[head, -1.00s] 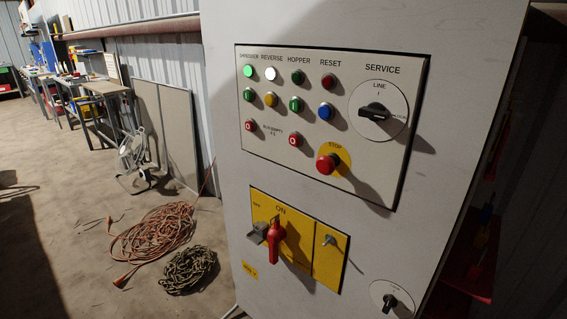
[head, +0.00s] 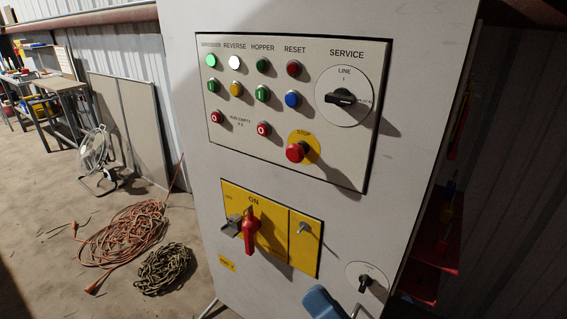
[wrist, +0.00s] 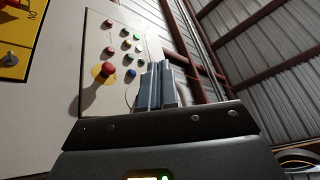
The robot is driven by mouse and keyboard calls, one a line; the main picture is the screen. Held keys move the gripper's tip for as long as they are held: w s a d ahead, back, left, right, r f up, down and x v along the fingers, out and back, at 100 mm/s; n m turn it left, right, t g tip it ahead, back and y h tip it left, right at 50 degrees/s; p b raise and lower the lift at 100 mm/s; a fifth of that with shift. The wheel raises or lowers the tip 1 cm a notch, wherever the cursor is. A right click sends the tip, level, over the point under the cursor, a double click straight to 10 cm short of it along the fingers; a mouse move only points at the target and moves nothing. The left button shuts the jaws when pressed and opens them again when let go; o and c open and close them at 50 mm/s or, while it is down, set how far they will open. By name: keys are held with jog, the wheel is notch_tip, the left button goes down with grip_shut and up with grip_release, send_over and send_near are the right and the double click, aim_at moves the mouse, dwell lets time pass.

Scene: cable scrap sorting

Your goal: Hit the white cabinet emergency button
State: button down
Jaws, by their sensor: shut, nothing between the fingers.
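The white cabinet (head: 410,60) stands close in front of me, with a grey-white control panel. Its emergency button (head: 296,152) is a red mushroom head on a yellow round plate marked STOP, at the panel's lower right. It also shows in the wrist view (wrist: 107,68), left of my gripper. My gripper (wrist: 160,82) is shut and empty in the wrist view, its fingers pointing up along the panel. The fingers partly hide the service dial there. The button and fingers appear apart. A blue part at the head view's bottom edge seems to be my arm.
Beside the button are lamps, a red push button (head: 264,129) and the service switch (head: 342,97). Below sits a yellow plate with a red ON handle (head: 251,232). Orange cable (head: 128,236) and a chain (head: 165,268) lie on the floor at left.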

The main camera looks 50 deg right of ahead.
aim_at(293, 158)
jog(key=w+d+r+m+g+h, duration=0.3)
jog(key=w+m+g+h, duration=0.3)
jog(key=m+h, duration=0.65)
jog(key=w+d+r+m+g+h, duration=0.2)
jog(key=w+d+m+g+h, duration=0.4)
jog(key=m, duration=1.2)
jog(key=w+a+m+g+y, duration=0.4)
jog(key=w+m+g, duration=0.2)
jog(key=m+g, duration=0.4)
jog(key=shift+w+a+f+m+y, duration=0.25)
jog(key=shift+w+f+m+y, duration=0.15)
jog(key=shift+m, duration=0.65)
jog(key=shift+d+r, duration=0.1)
jog(key=d+p, duration=0.2)
jog(key=d, duration=0.4)
jog(key=d+p, duration=0.2)
jog(key=d, duration=0.5)
jog(key=shift+w+r, duration=0.15)
jog(key=shift+w, duration=0.05)
jog(key=shift+d, duration=0.4)
jog(key=shift+d, duration=0.1)
